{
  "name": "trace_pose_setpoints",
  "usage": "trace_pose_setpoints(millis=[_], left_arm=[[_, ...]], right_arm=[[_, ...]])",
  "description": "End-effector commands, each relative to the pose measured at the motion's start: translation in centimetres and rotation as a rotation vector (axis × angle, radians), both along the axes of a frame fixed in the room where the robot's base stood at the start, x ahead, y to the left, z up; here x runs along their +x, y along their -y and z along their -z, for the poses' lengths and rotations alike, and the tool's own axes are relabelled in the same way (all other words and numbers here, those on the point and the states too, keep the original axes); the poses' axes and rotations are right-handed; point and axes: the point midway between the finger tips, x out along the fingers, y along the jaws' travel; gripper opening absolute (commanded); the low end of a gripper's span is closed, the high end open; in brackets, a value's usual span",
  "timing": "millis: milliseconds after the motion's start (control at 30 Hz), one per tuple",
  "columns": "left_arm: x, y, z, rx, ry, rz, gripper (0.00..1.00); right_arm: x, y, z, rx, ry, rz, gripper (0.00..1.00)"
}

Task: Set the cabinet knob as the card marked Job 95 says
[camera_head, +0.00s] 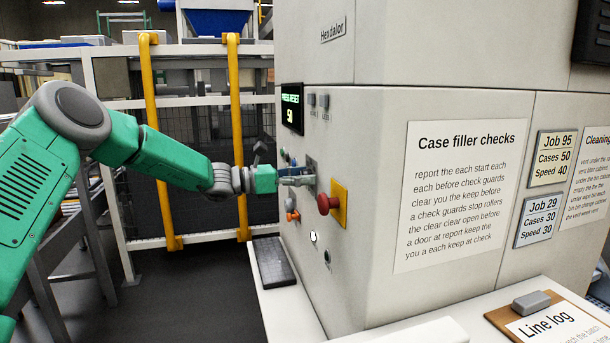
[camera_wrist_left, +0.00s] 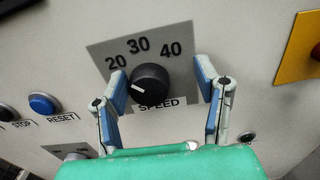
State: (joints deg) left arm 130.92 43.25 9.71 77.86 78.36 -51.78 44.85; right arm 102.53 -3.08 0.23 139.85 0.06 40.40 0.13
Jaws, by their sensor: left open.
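The Job 95 card (camera_head: 554,158) on the cabinet's right face reads Cases 50, Speed 40. The black round cabinet knob (camera_wrist_left: 151,84) sits on a grey plate labelled SPEED, with 20, 30 and 40 around it. Its white mark is at its left side, nearest the 20. My left gripper (camera_head: 297,181) is at the control panel and hides the knob in the head view. In the left wrist view the left gripper (camera_wrist_left: 162,90) is open, its fingers on either side of the knob with gaps visible. My right gripper is not in view.
A red mushroom button (camera_head: 327,204) on a yellow plate is close to the right of my left gripper. Blue RESET (camera_wrist_left: 44,104) and dark STOP (camera_wrist_left: 7,112) buttons are left of the knob. A Job 29 card (camera_head: 538,217) reads Cases 30, Speed 30. Yellow posts (camera_head: 238,130) stand behind my arm.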

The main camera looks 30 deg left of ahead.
Motion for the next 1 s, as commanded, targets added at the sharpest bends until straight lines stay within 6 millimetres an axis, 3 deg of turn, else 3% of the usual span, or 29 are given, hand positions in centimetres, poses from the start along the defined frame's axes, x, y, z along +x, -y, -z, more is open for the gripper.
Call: trace_pose_setpoints(millis=[367,467,567,1000], left_arm=[[0.47,-0.39,0.48,-0.008,-0.002,0.001,0.54],[0.46,-0.11,0.34,-0.006,-0.001,0.001,0.19],[0.56,0.12,0.12,-0.001,0.000,-0.003,0.06],[0.78,0.02,-0.15,-0.008,0.006,0.000,0.06]], right_arm=[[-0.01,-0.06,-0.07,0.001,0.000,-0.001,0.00],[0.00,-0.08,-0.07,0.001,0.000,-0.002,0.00],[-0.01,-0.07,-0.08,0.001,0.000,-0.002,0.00],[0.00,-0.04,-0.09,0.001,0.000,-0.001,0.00]])
